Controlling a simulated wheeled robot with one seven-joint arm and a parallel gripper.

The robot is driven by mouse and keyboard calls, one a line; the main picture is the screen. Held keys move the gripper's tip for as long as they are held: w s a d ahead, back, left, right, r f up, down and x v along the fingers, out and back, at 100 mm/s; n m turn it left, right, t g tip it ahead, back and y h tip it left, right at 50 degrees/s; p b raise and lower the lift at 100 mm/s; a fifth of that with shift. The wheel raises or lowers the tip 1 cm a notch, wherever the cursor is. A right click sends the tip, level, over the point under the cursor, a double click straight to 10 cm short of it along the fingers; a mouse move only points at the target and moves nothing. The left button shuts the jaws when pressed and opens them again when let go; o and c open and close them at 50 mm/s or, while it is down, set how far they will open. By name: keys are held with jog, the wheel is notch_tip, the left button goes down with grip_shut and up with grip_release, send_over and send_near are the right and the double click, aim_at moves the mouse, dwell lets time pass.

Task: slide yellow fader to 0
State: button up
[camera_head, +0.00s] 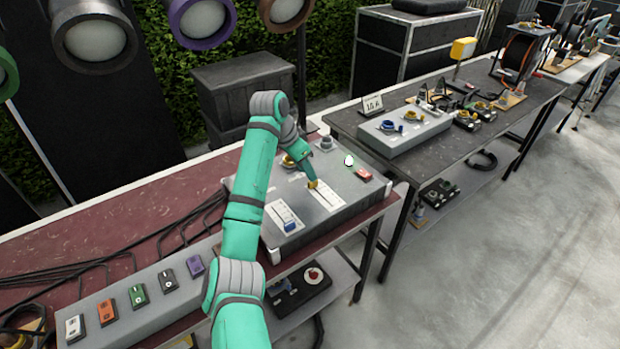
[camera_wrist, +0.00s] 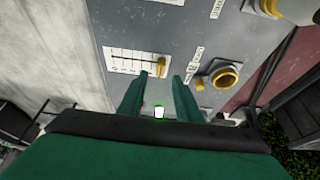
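The yellow fader (camera_wrist: 161,67) is a small upright knob at the right end of its white scale plate (camera_wrist: 125,61) in the wrist view. The marks beside the slot are too small to read surely. In the head view the yellow fader (camera_head: 312,184) shows at the upper left end of the plate (camera_head: 328,199). My gripper (camera_wrist: 161,76) is open, with one green finger on each side of the line to the knob. The knob shows just beyond the fingertips; I cannot tell whether they touch it.
A yellow-ringed socket (camera_wrist: 223,78) sits close to the right finger. On the same grey console (camera_head: 345,207) are a blue fader (camera_head: 290,226), a glowing button (camera_head: 349,160) and a red switch (camera_head: 363,174). Cables lie left of the console.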

jog(key=shift+x, duration=2.75)
jog(key=shift+w, duration=0.1)
grip_shut()
